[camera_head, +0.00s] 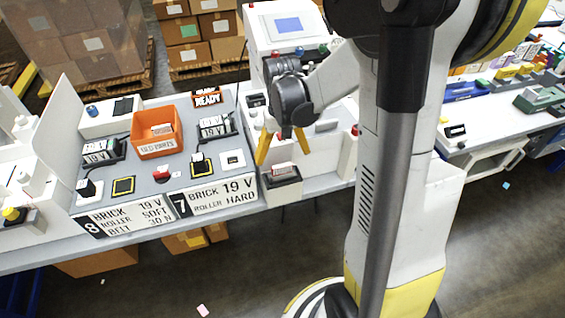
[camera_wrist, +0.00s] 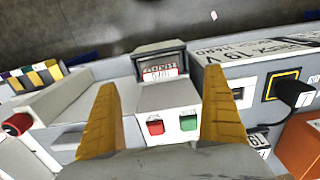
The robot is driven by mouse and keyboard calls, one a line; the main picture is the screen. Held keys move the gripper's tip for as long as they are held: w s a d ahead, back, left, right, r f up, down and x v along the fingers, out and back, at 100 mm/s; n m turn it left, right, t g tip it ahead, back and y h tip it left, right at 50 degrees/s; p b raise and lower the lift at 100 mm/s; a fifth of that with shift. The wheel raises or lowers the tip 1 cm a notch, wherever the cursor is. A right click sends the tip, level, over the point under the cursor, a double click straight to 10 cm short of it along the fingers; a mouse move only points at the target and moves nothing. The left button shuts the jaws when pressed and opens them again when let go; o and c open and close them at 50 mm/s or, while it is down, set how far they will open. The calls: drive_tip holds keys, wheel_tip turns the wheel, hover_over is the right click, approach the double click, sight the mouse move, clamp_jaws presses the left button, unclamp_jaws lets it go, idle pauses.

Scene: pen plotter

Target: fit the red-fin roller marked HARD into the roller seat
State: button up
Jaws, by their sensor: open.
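My gripper (camera_head: 283,158) is open and empty, its yellow fingers pointing down over the bench near the right end of the HARD sign (camera_head: 218,196). In the wrist view, the open fingers (camera_wrist: 160,79) frame a dark-edged box (camera_wrist: 160,52) with a red-and-white lettered piece (camera_wrist: 160,71) in it. The box also shows below the fingers in the head view (camera_head: 284,187); the lettering is too small to read. I cannot pick out a red-fin roller or its seat for certain.
Left of my gripper stand an orange bin (camera_head: 158,148), black-and-yellow square pads (camera_head: 123,186) and small black cabled parts (camera_head: 197,160). A white block with red (camera_wrist: 155,127) and green (camera_wrist: 188,122) buttons lies between the fingers in the wrist view.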

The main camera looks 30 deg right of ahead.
sight(282, 167)
wheel_tip(282, 167, up, 4)
drive_tip(key=shift+f+p, duration=0.1)
drive_tip(key=shift+p, duration=0.3)
drive_tip(key=s+a+r+n+t, duration=0.3)
drive_tip(key=s+a+r+t, duration=0.4)
drive_tip(key=s+a+r, duration=0.3)
drive_tip(key=a, duration=0.3)
drive_tip(key=shift+s+a+r, duration=0.2)
drive_tip(key=shift+s+r, duration=0.1)
drive_tip(key=shift+r, duration=0.1)
wheel_tip(282, 167, down, 4)
drive_tip(key=b, duration=0.4)
drive_tip(key=shift+f, duration=0.1)
